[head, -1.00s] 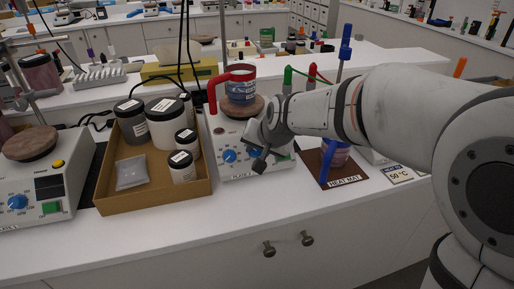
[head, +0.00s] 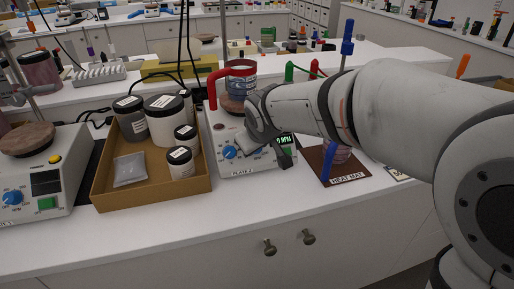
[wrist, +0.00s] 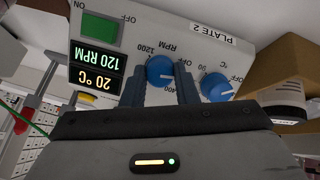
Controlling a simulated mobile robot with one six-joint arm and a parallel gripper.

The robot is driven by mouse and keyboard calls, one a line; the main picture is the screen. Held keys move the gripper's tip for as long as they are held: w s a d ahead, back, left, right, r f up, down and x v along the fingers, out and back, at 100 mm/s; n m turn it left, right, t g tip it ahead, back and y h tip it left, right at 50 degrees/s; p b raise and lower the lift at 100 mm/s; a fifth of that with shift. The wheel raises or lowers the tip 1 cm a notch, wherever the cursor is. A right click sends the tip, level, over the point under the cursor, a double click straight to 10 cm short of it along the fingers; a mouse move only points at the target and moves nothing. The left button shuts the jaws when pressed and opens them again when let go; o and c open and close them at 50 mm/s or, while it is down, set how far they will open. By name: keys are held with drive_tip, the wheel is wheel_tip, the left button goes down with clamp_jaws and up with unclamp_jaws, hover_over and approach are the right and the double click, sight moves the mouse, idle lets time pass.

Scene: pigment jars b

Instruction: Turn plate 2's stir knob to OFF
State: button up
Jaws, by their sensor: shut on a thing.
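Plate 2 (wrist: 215,30) is a white hotplate with its label upside down in the wrist view; it also shows in the head view (head: 262,166). Its blue stir knob (wrist: 160,68), marked RPM, sits between the two fingers of my gripper (wrist: 161,80), which is shut on it. The knob's pointer is not clear. The display (wrist: 97,68) reads 120 RPM and 20 °C. The blue °C knob (wrist: 217,87) is beside the right finger, apart from it. In the head view my gripper (head: 246,148) hides the stir knob, while the °C knob (head: 229,152) shows.
A green switch (wrist: 101,30) is on plate 2's panel. A vessel with a red grip (head: 241,76) stands on its top. A cardboard tray (head: 150,200) of jars is close on the left. A heat mat (head: 340,179) lies right. The front bench strip is clear.

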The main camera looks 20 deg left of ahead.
drive_tip(key=n, duration=0.2)
drive_tip(key=n+t+b, duration=0.1)
drive_tip(key=n, duration=0.1)
drive_tip(key=shift+s+a+n, duration=0.15)
drive_tip(key=shift+n, duration=0.15)
idle(0.5)
drive_tip(key=o, duration=1)
drive_tip(key=v, duration=0.7)
drive_tip(key=shift+s+r, duration=0.25)
drive_tip(key=shift+r, duration=0.05)
